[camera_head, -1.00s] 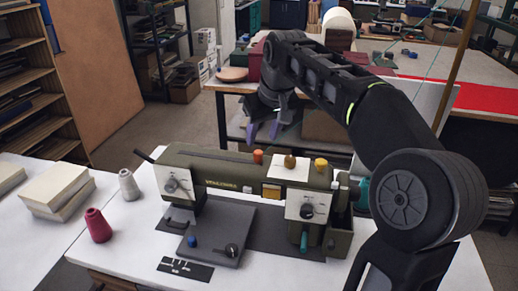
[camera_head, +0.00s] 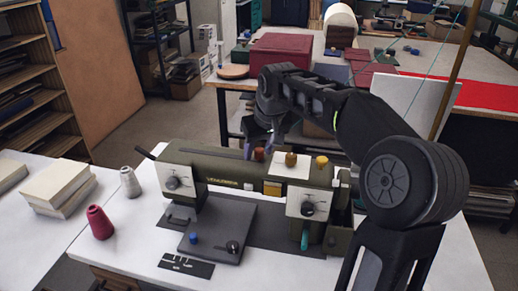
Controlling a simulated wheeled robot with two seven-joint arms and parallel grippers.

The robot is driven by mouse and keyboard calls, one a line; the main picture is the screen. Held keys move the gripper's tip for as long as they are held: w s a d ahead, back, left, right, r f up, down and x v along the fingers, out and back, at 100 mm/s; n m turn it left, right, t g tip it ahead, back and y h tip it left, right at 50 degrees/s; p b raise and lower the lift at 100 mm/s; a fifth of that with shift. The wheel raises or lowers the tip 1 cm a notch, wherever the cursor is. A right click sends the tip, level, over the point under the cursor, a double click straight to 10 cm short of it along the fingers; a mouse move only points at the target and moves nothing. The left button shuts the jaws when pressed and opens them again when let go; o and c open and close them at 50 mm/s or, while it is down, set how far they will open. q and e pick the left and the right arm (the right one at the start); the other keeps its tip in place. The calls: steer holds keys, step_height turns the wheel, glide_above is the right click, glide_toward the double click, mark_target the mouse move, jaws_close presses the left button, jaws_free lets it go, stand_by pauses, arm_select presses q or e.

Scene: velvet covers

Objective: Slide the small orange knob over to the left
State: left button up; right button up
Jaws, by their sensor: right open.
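The small orange knob (camera_head: 259,154) stands on top of the olive-green machine (camera_head: 216,163), left of a white plate with a brown-gold knob (camera_head: 291,159). A yellow knob (camera_head: 322,162) stands further right. My right gripper (camera_head: 259,148) is open and points down, with its purple fingertips at the orange knob, one towards its left and one towards its right. The fingers look to be around the knob, but I cannot tell whether they touch it. The knob looks dim in the gripper's shadow. My left gripper is not in view.
The machine stands on a white table (camera_head: 135,230). A crimson thread cone (camera_head: 99,222), a grey cone (camera_head: 130,183) and a stack of pale blocks (camera_head: 59,187) lie to the left.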

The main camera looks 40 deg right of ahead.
steer(key=shift+c, duration=0.3)
jaws_close()
stand_by(1.0)
